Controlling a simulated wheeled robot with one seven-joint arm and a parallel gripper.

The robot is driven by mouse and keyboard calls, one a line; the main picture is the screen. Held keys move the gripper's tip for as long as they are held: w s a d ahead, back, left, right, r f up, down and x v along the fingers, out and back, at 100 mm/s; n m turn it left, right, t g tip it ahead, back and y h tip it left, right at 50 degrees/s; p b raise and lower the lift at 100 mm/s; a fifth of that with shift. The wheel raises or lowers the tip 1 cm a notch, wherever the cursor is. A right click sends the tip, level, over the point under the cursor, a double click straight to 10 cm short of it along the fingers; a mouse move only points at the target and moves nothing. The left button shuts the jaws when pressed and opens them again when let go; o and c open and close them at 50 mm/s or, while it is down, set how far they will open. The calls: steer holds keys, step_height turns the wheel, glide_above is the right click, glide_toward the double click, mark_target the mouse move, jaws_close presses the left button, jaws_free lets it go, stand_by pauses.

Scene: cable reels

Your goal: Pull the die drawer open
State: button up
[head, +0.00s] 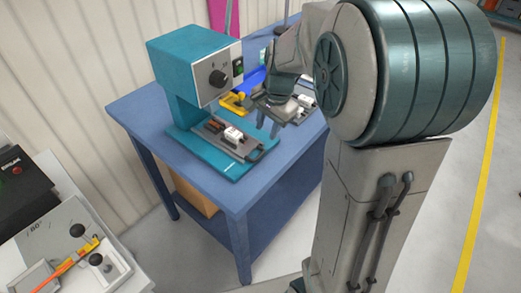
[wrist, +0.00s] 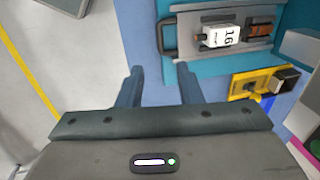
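The teal press (head: 192,62) stands on a blue table. The die drawer is a grey tray (head: 243,150) low in its teal base, and it also shows in the wrist view (wrist: 260,47). On it sit a white block (wrist: 219,36) marked 16 and a reddish-brown block (wrist: 260,27). The drawer's dark bar handle (wrist: 162,38) is at its outer end. My gripper (head: 268,123) is above the table, beside the press base. In the wrist view my gripper (wrist: 157,73) has its fingers wide apart, with nothing between them. The handle lies beyond the fingertips, apart from them.
A yellow fixture (wrist: 252,82) sits beside the press base, close to my gripper's right finger. The blue table (head: 232,190) has bare room in front of the press. A grey panel (head: 60,235) with black knobs and an orange tool stands at the lower left.

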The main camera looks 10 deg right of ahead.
mark_target(260, 156)
steer(key=f, duration=0.3)
steer(key=w+a+f, duration=0.1)
steer(key=f, duration=0.7)
steer(key=shift+w+a, duration=0.15)
steer(key=shift+w, duration=0.25)
jaws_close()
